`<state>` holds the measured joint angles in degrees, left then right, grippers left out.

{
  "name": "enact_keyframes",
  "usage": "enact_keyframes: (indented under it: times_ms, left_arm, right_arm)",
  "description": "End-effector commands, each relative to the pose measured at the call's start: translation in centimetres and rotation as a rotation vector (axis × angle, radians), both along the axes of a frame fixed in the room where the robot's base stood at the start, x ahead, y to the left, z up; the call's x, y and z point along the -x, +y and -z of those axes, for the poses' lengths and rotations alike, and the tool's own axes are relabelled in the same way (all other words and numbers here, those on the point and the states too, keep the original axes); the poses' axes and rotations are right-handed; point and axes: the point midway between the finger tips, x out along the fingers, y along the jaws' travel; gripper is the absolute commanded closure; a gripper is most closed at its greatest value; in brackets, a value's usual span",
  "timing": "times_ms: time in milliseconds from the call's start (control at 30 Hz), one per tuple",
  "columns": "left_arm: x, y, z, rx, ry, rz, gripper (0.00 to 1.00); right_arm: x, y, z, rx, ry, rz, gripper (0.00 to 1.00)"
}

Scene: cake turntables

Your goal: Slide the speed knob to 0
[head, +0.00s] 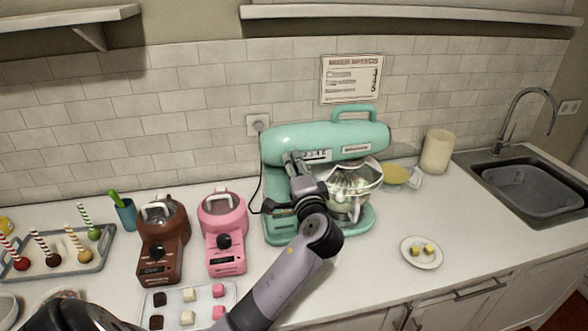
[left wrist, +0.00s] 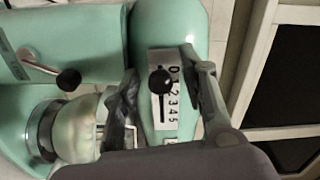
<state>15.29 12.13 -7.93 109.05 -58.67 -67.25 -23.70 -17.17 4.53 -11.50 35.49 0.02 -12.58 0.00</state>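The teal stand mixer (head: 330,140) stands against the tiled wall. Its speed plate (left wrist: 163,125), with the numbers 0 to 5, shows in the left wrist view. The round black speed knob (left wrist: 160,81) sits near the plate's low-number end, about beside the 1; its exact setting is hard to tell. My left gripper (head: 296,163) is at the mixer's side by the plate. In the left wrist view its fingers (left wrist: 165,88) are apart on either side of the plate, with the knob between them and no clear contact. My right gripper is not in view.
A glass-like bowl (head: 352,182) is under the mixer head. A second black-tipped lever (left wrist: 68,79) is on the mixer. Brown (head: 162,235) and pink (head: 224,228) machines stand left. A small plate (head: 421,252) and the sink (head: 530,185) are right.

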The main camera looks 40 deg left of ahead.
Motion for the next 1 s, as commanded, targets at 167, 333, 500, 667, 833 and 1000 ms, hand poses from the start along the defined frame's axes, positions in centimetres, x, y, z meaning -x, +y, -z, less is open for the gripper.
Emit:
enact_keyframes:
  times_ms: [167, 333, 500, 667, 833, 1000]
  left_arm:
    - [1.2, -1.5, 0.1, 0.003, 0.001, 0.003, 0.61]
    - [3.5, -4.3, 0.2, 0.004, 0.002, 0.003, 0.61]
    - [5.8, -6.9, 0.2, 0.004, 0.002, 0.001, 0.61]
    - [7.1, -8.5, 0.1, 0.001, 0.002, 0.0, 0.61]
    - [7.7, -9.1, 0.1, 0.0, 0.002, -0.001, 0.61]
    - [7.7, -9.1, 0.1, -0.001, 0.002, -0.001, 0.61]
  right_arm:
    - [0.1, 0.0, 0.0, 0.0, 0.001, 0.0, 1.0]
    - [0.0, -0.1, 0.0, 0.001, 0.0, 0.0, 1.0]
    - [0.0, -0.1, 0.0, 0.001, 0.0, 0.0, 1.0]
    - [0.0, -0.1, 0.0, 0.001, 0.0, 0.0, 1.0]
    - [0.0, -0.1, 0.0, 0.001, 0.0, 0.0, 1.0]
    - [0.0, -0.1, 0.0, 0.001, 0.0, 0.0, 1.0]
